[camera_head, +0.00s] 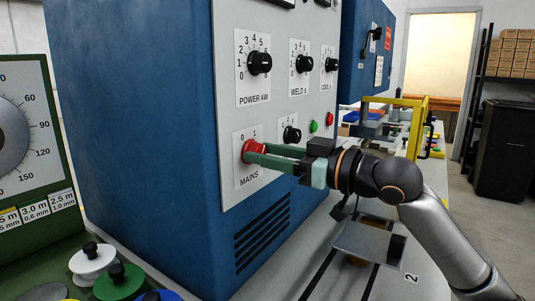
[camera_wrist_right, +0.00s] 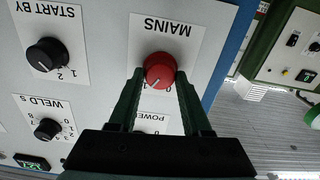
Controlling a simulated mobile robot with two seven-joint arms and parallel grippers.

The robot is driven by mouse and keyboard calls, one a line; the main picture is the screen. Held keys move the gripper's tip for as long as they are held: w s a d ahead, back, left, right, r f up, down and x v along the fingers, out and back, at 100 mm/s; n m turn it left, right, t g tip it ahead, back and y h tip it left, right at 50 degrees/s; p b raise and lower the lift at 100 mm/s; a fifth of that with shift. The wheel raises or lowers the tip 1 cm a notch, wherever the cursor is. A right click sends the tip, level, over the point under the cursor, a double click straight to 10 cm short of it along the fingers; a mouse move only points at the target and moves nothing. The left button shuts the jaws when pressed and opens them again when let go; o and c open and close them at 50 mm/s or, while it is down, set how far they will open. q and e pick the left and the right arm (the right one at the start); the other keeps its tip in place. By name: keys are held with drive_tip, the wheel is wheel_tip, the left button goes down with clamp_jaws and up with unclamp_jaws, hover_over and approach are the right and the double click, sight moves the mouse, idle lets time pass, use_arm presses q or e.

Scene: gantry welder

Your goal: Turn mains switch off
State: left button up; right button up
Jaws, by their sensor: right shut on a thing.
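The red mains switch (camera_head: 251,150) is a round knob on a white plate marked MAINS, low on the blue cabinet's front panel. It also shows in the right wrist view (camera_wrist_right: 159,70), where the picture is upside down and the plate shows a 0 and a 1. My right gripper (camera_head: 257,152) reaches in from the right, its green fingers closed on the sides of the red knob. In the right wrist view the two fingers (camera_wrist_right: 159,84) lie on either side of the knob, and their tips partly cover its edge. My left gripper is not in view.
Black knobs for power (camera_head: 260,62), weld (camera_head: 303,63) and cool sit above on the blue cabinet (camera_head: 130,110). Another black knob (camera_head: 291,134) is close above my right fingers. A green machine with a dial (camera_head: 25,130) stands at left, with coloured knobbed discs (camera_head: 118,280) below.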

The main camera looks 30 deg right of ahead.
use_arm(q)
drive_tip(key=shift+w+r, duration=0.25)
use_arm(e)
clamp_jaws()
drive_tip(key=shift+n, duration=0.3)
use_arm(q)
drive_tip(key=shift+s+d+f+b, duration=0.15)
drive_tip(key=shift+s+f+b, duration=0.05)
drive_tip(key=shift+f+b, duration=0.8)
use_arm(e)
drive_tip(key=n, duration=1.1)
drive_tip(key=shift+a+f, duration=0.1)
drive_tip(key=shift+f, duration=0.05)
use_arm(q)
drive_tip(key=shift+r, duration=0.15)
use_arm(e)
drive_tip(key=shift+n, duration=0.3)
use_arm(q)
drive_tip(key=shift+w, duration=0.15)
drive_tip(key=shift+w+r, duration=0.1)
use_arm(e)
drive_tip(key=o, duration=0.7)
unclamp_jaws()
drive_tip(key=shift+c, duration=0.2)
drive_tip(key=shift+s, duration=0.1)
